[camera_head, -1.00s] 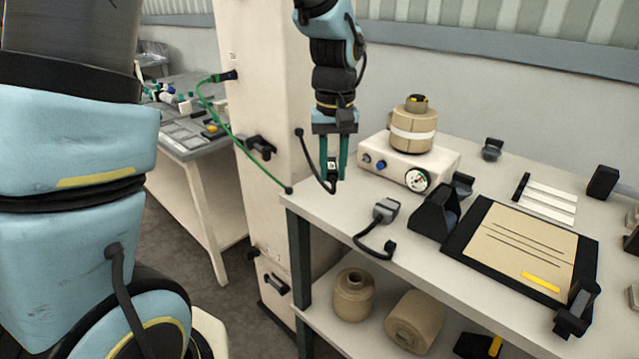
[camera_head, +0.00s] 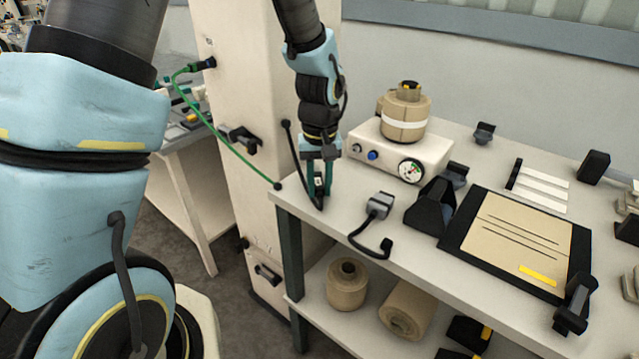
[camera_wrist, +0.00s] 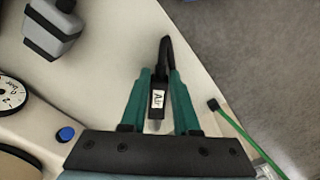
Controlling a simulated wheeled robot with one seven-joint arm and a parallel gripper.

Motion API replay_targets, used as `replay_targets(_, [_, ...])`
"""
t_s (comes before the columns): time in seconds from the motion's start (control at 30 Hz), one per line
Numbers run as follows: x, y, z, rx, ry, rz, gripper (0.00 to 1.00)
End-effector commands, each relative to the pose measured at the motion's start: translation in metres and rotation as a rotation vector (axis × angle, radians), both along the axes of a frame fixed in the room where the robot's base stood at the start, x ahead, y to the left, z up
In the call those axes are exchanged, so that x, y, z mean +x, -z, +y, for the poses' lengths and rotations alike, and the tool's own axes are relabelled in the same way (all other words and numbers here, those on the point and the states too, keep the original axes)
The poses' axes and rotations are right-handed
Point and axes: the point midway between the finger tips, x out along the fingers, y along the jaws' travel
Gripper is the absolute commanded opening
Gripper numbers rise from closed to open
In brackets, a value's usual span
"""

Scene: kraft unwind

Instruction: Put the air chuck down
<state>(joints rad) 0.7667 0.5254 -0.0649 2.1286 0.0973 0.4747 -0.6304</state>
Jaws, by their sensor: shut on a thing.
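The air chuck (camera_wrist: 157,98) is a small dark tool with a white "Air" label and a black bent end. It sits between the green fingers of my gripper (camera_wrist: 156,85) in the wrist view. In the head view my gripper (camera_head: 320,182) points down at the left corner of the workbench (camera_head: 337,205), shut on the chuck (camera_head: 319,184). The chuck is low, at or just above the bench top; I cannot tell whether it touches.
A grey-headed tool (camera_head: 379,205) with a black cable lies to the right on the bench. Behind it stands a white gauge box (camera_head: 400,153) with a kraft roll (camera_head: 405,117) on top. A green hose (camera_head: 228,140) hangs at the left. The bench's left edge is close.

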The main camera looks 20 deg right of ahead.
Motion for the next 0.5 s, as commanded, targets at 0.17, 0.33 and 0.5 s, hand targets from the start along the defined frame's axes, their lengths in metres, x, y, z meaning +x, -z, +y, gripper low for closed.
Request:
replay_targets(0.17, [0.0003, 0.0046, -0.0003, -0.002, 0.0, -0.002, 0.0])
replay_targets(0.33, [0.0003, 0.0052, -0.0003, -0.002, 0.0, -0.002, 0.0])
replay_targets(0.5, [0.0002, 0.0075, -0.0001, -0.001, 0.0, -0.001, 0.36])
